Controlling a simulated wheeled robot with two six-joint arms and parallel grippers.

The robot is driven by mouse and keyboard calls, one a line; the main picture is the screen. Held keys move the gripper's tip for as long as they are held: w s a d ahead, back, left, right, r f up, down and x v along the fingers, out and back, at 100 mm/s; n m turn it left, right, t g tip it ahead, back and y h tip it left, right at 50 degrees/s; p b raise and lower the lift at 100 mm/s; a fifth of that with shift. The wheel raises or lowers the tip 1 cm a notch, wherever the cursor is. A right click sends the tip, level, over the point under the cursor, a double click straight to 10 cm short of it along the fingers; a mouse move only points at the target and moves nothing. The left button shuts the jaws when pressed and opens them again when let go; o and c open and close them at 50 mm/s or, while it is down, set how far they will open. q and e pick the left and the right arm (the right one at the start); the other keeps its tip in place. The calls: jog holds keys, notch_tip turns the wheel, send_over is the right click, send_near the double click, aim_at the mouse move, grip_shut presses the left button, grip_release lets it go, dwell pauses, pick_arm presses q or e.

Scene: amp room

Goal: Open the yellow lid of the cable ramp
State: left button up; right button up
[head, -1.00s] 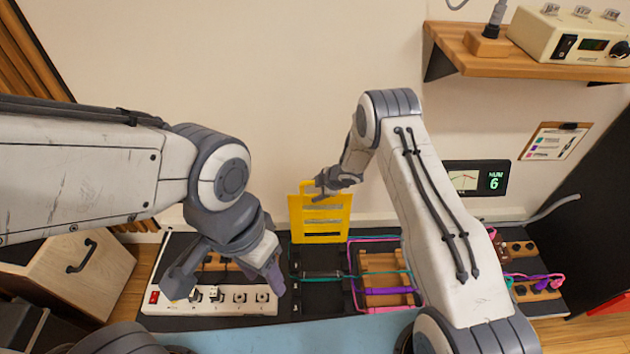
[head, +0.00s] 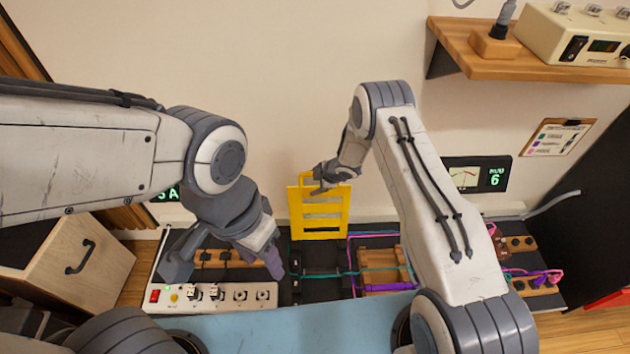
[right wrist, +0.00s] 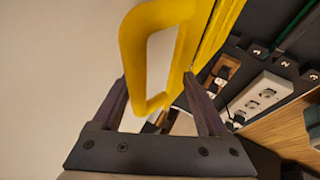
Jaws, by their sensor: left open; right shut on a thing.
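The yellow lid (head: 320,235) is a slotted panel standing raised, near upright, at the back of the bench in the head view. My right gripper (head: 322,181) is at its upper edge, shut on the lid. In the right wrist view, a yellow handle loop of the lid (right wrist: 134,58) lies between the fingers of my right gripper (right wrist: 162,100). My left gripper (head: 266,255) is open and empty, left of the lid, over the near left part of the bench. The cable ramp (head: 318,258) is the dark base below the lid, partly hard to make out.
A white power strip (head: 215,297) with a red switch lies at the front left. Wooden cable blocks (head: 385,256) with teal and purple cables are right of the lid. A wooden shelf (head: 480,62) with equipment juts out at the upper right. A wooden cabinet (head: 75,265) stands left.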

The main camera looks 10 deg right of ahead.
jog(key=p+v, duration=0.2)
jog(key=v, duration=0.8)
jog(key=shift+r, duration=0.25)
jog(key=shift+c, duration=0.3)
jog(key=s+a+r+m+h, duration=0.25)
jog(key=s+r, duration=0.25)
jog(key=r, duration=0.4)
jog(key=s+a+r+m+h, duration=0.1)
jog(key=s+a+r+m, duration=0.25)
jog(key=r, duration=0.55)
jog(key=s+r+m+g, duration=0.25)
jog(key=s+r, duration=0.25)
jog(key=s, duration=0.9)
jog(key=s+r+m+g, duration=0.2)
jog(key=s+r+g, duration=0.15)
jog(key=s, duration=0.95)
notch_tip(320, 180, up, 19)
jog(key=s+p, duration=0.1)
jog(key=p, duration=1.6)
jog(key=shift+s+a+f+p, duration=0.2)
jog(key=shift+a+p, duration=0.15)
jog(key=shift+a, duration=0.05)
